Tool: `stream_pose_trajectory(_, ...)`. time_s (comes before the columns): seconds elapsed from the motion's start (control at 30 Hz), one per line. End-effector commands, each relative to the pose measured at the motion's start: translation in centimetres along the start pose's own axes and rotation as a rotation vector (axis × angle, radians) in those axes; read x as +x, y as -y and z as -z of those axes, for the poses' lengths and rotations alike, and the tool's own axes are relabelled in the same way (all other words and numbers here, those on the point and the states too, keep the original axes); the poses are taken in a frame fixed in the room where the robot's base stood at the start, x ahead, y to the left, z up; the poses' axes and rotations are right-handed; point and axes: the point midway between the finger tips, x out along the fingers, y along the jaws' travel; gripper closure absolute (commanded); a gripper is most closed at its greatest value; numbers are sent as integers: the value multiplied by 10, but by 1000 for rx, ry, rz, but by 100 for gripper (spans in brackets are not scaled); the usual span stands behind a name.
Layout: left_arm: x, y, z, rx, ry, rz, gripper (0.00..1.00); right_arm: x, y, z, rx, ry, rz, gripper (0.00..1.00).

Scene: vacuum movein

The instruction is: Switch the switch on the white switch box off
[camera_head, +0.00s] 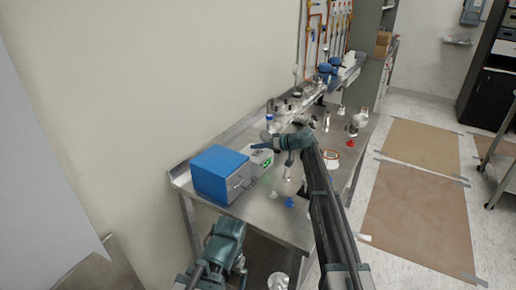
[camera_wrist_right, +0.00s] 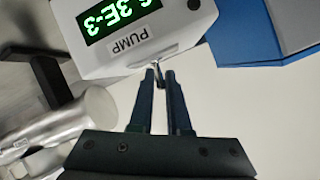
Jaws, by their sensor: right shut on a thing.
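The white switch box (camera_wrist_right: 140,38) fills the top of the right wrist view, with a green lit display and a PUMP label. It also shows in the head view (camera_head: 262,157) against the right side of the blue and grey box. A small metal toggle switch (camera_wrist_right: 156,66) sticks out of its face. My right gripper (camera_wrist_right: 160,77) is shut on this switch, fingertips close to the box face. In the head view my right gripper (camera_head: 257,147) is small and points left above the box. My left gripper (camera_head: 240,266) is low beside the table, its fingers unclear.
The blue and grey box (camera_head: 210,174) stands at the left of the metal table (camera_head: 252,209). Several small parts and glassware lie to the right and behind. A metal cylinder (camera_wrist_right: 72,120) is near my right gripper in the wrist view. The wall is on the left.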

Motion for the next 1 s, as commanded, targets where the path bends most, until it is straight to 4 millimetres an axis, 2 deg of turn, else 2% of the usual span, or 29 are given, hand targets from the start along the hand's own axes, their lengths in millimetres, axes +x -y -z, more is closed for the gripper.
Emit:
stream_pose_trajectory(0.5, 0, 0, 0, 0, 0, 0, 4, 0, 2, -2, 19, 9, 12, 100)
stream_pose_trajectory(0.53, 0, 0, 0, 0, 0, 0, 4, 0, 2, -2, 18, 9, 12, 81)
stream_pose_trajectory(0.67, 0, 0, 0, 0, 0, 0, 4, 0, 2, -2, 18, 8, 11, 58)
stream_pose_trajectory(0.7, 0, 0, 0, 0, 0, 0, 4, 0, 1, -1, 18, 7, 11, 55)
stream_pose_trajectory(1.0, 0, 0, 0, 0, 0, 0, 4, 0, -1, 0, 18, 5, 6, 55)
